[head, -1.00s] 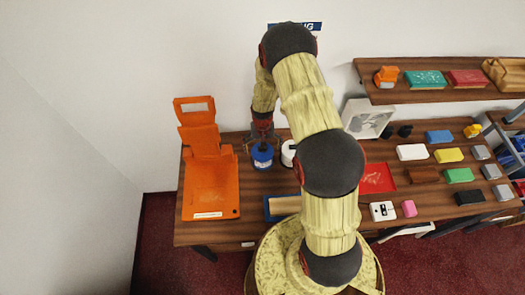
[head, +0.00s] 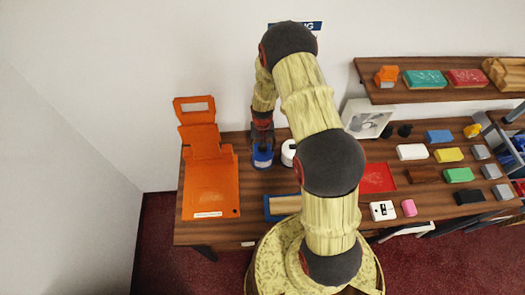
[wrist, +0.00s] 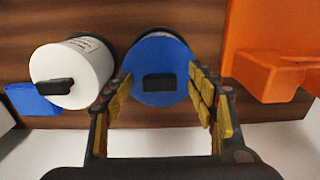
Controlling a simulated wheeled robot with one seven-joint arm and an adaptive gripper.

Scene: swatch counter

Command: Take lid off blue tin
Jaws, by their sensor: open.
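The blue tin (head: 262,161) stands on the wooden counter at the back left, just right of the orange stand. In the wrist view its blue lid (wrist: 158,66) faces the camera, with a dark block-shaped knob (wrist: 158,83) on it. My gripper (wrist: 160,108) is open, its yellow-padded fingers on either side of the lid and knob. No hold on the knob shows. In the head view my gripper (head: 262,142) is directly over the tin and hides part of its top.
A white tin (wrist: 72,75) with a dark knob stands close beside the blue one; it also shows in the head view (head: 288,152). An orange stand (head: 210,175) is on the other side. Several coloured blocks lie on the right of the counter (head: 250,225).

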